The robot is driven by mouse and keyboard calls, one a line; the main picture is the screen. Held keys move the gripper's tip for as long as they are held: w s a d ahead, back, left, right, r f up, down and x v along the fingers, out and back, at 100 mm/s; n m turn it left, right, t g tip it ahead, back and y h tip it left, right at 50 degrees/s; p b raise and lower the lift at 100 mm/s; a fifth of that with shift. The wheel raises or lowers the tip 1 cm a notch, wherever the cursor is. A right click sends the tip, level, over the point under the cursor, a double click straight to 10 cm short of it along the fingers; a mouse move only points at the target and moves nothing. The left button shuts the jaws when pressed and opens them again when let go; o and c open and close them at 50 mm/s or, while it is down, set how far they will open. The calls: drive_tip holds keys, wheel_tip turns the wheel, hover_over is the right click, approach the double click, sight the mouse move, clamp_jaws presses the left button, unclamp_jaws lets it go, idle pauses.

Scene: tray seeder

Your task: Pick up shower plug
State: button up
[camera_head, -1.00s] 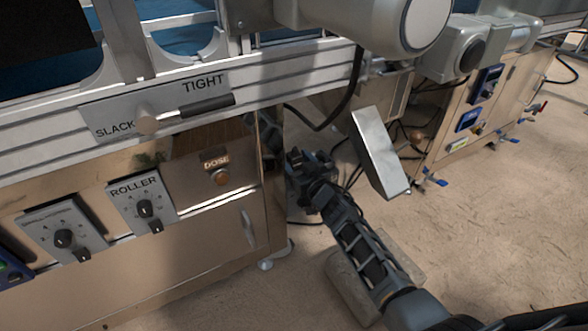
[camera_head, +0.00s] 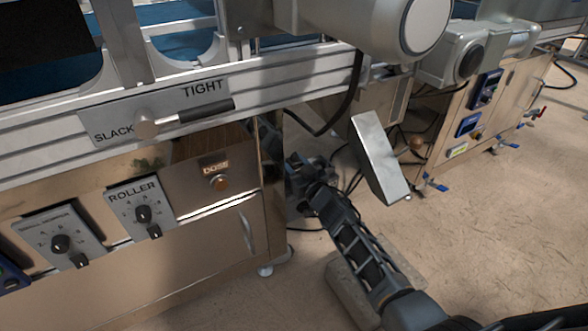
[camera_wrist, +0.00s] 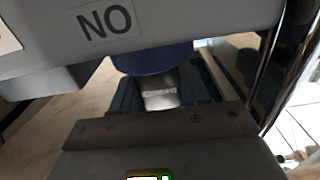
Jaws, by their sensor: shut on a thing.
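The shower plug (camera_wrist: 160,92) shows in the wrist view as a pale grey labelled piece just below a round blue collar (camera_wrist: 150,59). The collar sits under a grey housing marked "NO" (camera_wrist: 190,22). My gripper (camera_head: 293,163) is low beside the right end of the steel machine in the head view. In the wrist view its dark jaws stand on both sides of the grey piece, and it is shut on it. The plug cannot be made out in the head view. I cannot tell whether it is still joined to the blue collar.
The steel cabinet (camera_head: 215,245) with its knobs is close to the left of my gripper. A slanted metal plate (camera_head: 378,155) and a hanging black cable (camera_head: 340,112) are near my arm. A second cabinet (camera_head: 505,105) stands at the right. The floor in front is mostly open.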

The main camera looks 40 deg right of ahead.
drive_tip(key=shift+r, duration=0.2)
drive_tip(key=shift+r+p, duration=0.55)
drive_tip(key=shift+p, duration=0.1)
wheel_tip(320, 180, up, 3)
drive_tip(key=p, duration=0.2)
drive_tip(key=shift+f+p, duration=0.1)
drive_tip(key=shift+p, duration=0.3)
drive_tip(key=p+v, duration=0.5)
drive_tip(key=v, duration=1.3)
drive_tip(key=b, duration=0.1)
approach(294, 154)
drive_tip(key=shift+x, duration=1.45)
drive_tip(key=shift+f, duration=0.1)
